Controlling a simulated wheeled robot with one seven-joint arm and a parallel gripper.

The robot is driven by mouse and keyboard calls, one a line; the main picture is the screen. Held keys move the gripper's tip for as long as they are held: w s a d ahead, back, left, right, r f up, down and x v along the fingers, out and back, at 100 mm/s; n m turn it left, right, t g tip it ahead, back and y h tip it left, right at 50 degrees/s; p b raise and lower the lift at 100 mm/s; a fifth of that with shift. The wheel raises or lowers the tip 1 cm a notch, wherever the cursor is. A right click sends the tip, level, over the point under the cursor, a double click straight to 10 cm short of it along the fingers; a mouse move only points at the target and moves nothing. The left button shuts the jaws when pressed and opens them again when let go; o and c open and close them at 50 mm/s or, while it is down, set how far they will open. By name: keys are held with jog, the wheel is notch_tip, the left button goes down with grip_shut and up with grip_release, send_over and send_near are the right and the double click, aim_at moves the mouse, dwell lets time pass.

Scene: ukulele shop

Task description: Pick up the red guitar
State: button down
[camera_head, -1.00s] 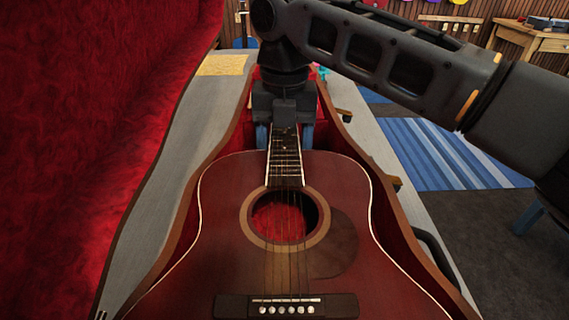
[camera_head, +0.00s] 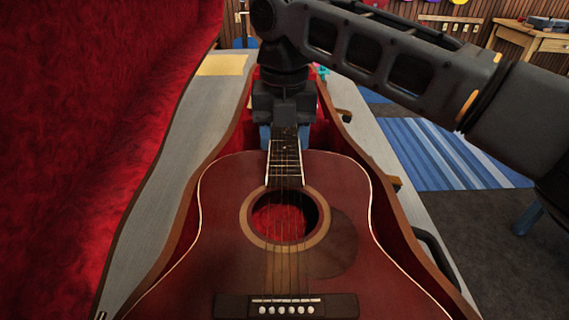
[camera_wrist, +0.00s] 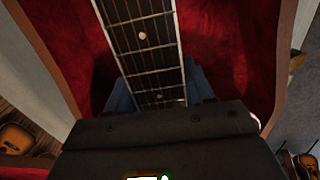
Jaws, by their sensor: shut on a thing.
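The red guitar (camera_head: 225,235) lies face up in the open case, its body toward the camera and its neck pointing away. My gripper (camera_head: 285,138) is over the neck, with one blue finger on each side. It is shut on the neck. In the wrist view the fretted neck of the red guitar (camera_wrist: 145,45) runs between the blue fingers of my gripper (camera_wrist: 160,95). The headstock is hidden behind my gripper and wrist.
The open guitar case (camera_head: 170,245) has a red plush lining, and its raised lid (camera_head: 90,130) stands at the left. It rests on a grey table (camera_head: 190,130). A blue striped rug (camera_head: 450,155) and dark floor lie to the right. A wooden table (camera_head: 535,42) stands at the far right.

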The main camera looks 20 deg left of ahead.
jog(key=shift+r, duration=0.25)
notch_tip(320, 180, up, 28)
jog(key=p, duration=1.8)
jog(key=shift+p, duration=0.3)
jog(key=shift+f, duration=0.15)
jog(key=c, duration=1)
grip_release()
grip_shut()
